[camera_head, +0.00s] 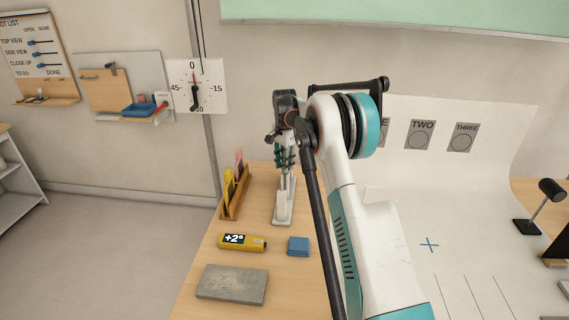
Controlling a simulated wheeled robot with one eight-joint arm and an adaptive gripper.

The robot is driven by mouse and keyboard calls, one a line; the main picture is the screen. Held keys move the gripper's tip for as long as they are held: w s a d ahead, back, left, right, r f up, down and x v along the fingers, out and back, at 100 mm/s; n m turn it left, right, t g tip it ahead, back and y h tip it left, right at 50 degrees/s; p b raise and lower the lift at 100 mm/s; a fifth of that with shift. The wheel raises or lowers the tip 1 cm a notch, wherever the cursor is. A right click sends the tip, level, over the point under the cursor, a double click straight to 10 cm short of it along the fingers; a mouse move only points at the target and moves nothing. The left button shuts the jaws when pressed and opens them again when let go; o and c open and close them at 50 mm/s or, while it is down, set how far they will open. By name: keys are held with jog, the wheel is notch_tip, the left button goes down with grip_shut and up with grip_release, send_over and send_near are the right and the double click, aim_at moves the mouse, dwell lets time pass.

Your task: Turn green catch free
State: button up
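A slim upright stand with a pale base (284,215) is on the wooden table, left of my arm. Small dark green parts (284,157) show on its upper part; one of them may be the green catch, but they are too small to tell which or how it is turned. My gripper (285,134) is at the top of this stand, just above or in front of the green parts. I cannot tell whether it touches them. Its fingers are small and partly mixed with the stand in this view.
A wooden rack (237,199) with yellow and pink pieces stands left of the stand. A yellow "+2°" device (243,243), a blue block (298,246) and a grey slab (232,284) lie nearer. A white backdrop (418,202) and a small lamp (543,205) are to the right.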

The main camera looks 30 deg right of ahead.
grip_shut()
jog(key=shift+n, duration=0.3)
jog(key=n, duration=0.1)
jog(key=d+n+p, duration=0.1)
jog(key=n, duration=0.1)
jog(key=shift+s+r+n, duration=0.1)
jog(key=shift+s+n, duration=0.1)
jog(key=shift+n, duration=0.1)
jog(key=shift+w+d+n+p, duration=0.2)
jog(key=shift+d+n+p, duration=0.25)
jog(key=shift+n, duration=1.8)
jog(key=shift+w+d+n+p, duration=0.2)
jog(key=shift+d+n, duration=0.3)
jog(key=shift+n, duration=1.8)
jog(key=shift+w+d+n+p, duration=0.2)
jog(key=shift+d+n+p, duration=0.25)
jog(key=shift+n, duration=1.8)
